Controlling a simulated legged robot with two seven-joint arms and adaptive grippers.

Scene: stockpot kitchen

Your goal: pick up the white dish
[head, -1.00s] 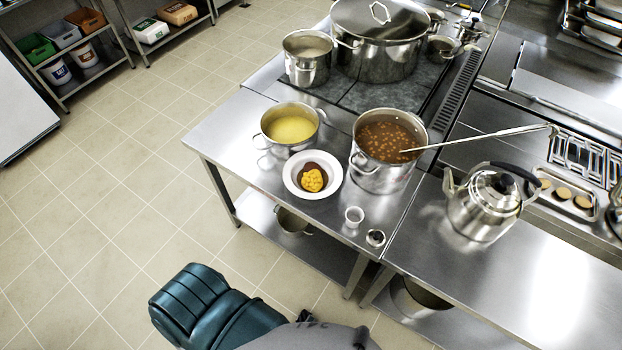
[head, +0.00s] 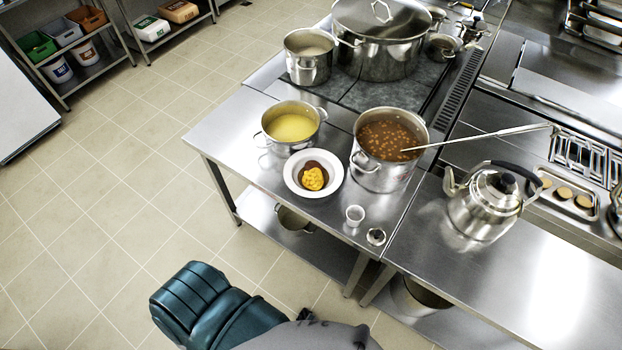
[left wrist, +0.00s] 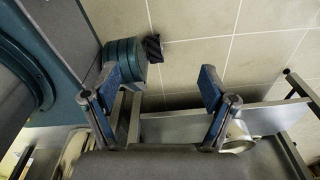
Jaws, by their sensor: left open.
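The white dish (head: 290,182) is a round, wide-rimmed bowl holding brown and yellow food. It sits upright on the steel table, left of the bean pot and in front of the yellow-soup pot in the head view. My left gripper (left wrist: 160,82) shows in the left wrist view with its two blue-padded fingers wide apart and nothing between them. It is not in the head view, and the dish is not recognisable in the left wrist view, so the gripper is apart from it. My right gripper is in neither view.
A pot of yellow soup (head: 290,140) and a bean pot (head: 380,178) with a ladle stand close to the dish. A kettle (head: 484,212) stands right. The table's left end (head: 225,135) is clear.

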